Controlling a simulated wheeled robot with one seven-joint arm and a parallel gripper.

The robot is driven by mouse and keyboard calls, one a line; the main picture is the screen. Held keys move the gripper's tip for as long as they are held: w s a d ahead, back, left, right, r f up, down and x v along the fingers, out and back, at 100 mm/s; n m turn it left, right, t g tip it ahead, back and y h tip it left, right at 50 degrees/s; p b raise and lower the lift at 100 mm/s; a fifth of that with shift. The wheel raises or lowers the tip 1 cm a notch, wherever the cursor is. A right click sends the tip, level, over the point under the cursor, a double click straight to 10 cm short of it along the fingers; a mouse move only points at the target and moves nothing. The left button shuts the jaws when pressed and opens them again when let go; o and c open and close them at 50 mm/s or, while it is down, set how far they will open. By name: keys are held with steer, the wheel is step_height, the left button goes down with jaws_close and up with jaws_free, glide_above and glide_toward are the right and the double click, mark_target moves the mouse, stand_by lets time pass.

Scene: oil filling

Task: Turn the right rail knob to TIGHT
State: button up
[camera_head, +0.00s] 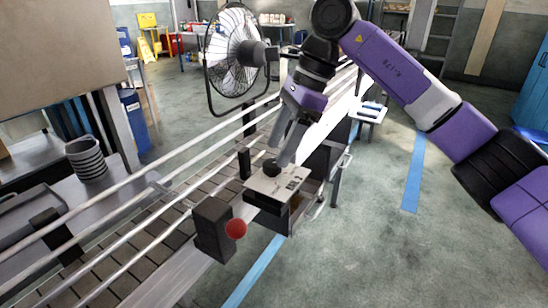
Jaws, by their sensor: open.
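A black knob (271,168) stands on a pale label plate (290,186) on a dark box beside the conveyor. Dark lettering on the plate seems to end in a 2, but it is too small to read surely, and I cannot tell the knob's setting. My gripper (281,156) points down from above and is open. Its grey fingers reach close to the knob at its upper right. I cannot tell whether they touch it or stand around it.
A black post (244,162) rises left of the knob. Long metal rails (150,190) run along the conveyor. A fan (231,52) stands behind. Open floor (370,240) lies to the right.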

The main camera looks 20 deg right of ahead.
mark_target(272, 163)
steer(key=shift+x, duration=1.65)
jaws_close()
